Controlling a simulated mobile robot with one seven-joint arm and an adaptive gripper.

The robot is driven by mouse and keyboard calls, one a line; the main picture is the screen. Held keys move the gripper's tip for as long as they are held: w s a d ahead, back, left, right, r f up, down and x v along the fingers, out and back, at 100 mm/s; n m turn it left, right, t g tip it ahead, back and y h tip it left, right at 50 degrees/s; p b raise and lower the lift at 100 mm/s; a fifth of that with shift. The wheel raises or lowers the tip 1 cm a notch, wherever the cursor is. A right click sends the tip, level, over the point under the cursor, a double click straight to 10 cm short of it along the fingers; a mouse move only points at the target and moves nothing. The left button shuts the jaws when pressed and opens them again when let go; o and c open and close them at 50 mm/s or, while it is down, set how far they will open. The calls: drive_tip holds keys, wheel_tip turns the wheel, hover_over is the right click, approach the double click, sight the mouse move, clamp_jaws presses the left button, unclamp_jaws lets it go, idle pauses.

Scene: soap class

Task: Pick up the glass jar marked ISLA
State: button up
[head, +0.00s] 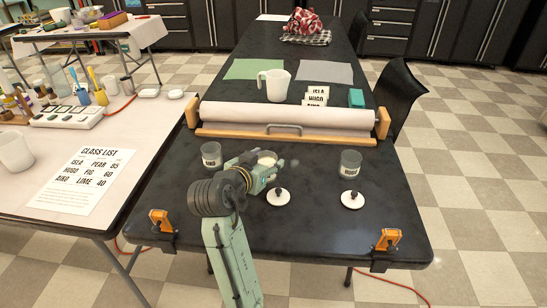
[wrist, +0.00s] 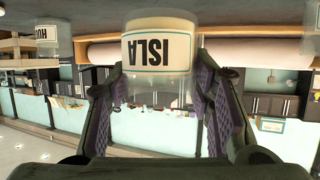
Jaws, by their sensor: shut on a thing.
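The glass jar marked ISLA (wrist: 160,52) has pale contents and is upside down in the wrist picture, its label facing the camera. My gripper (wrist: 160,78) has its dark, purple-padded fingers on either side of that jar and is shut on it. In the head view the jar (head: 267,157) shows only in part behind my gripper (head: 268,172), near the middle of the black table. I cannot tell whether its base touches the table.
Another labelled jar (head: 211,155) stands to the left and one (head: 350,163) to the right. Two white lids with black knobs, one near my gripper (head: 278,197) and one to the right (head: 352,200), lie in front. A paper roll (head: 290,115) spans the table behind. Orange clamps (head: 388,240) grip the front edge.

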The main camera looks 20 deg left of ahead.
drive_tip(key=s+a+b, duration=0.1)
drive_tip(key=s, duration=0.6)
drive_tip(key=shift+s+a+r, duration=0.2)
drive_tip(key=shift+s+r, duration=0.15)
drive_tip(key=shift+r, duration=0.05)
drive_tip(key=shift+s, duration=0.1)
idle(0.4)
